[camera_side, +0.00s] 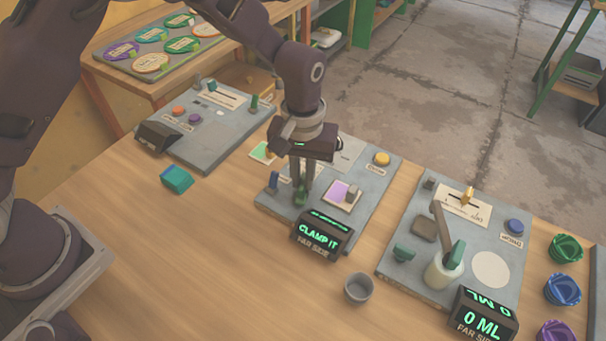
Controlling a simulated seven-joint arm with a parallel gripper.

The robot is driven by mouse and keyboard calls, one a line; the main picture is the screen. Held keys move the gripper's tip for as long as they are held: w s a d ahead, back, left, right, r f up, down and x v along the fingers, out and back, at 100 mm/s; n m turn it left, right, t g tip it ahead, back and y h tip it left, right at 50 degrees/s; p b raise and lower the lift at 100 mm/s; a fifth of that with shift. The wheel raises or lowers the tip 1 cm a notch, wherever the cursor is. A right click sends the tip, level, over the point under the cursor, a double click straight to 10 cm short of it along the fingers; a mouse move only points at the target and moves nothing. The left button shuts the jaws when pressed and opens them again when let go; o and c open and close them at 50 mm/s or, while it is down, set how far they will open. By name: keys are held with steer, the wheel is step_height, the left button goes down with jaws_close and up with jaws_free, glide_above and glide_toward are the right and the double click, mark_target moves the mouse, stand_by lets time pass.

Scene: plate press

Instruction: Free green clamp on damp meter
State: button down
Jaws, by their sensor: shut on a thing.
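My gripper (301,190) points down over the middle grey station (275,208), near its front left. It is shut on a small green piece (299,199), which looks like the green clamp and is mostly hidden by the fingers.
A yellow button (382,159) is at the station's back right. A grey cup (358,288) stands in front. The right station (420,265) has a "0 ML" display (485,317). A teal block (176,179) lies left; bare wood surrounds it.

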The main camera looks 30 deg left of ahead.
mark_target(303, 181)
steer(key=shift+n, duration=0.3)
stand_by(0.4)
steer(key=c, duration=1.4)
jaws_free()
steer(key=shift+c, duration=0.2)
steer(key=shift+r, duration=0.1)
step_height(303, 181, up, 7)
steer(key=shift+f, duration=0.1)
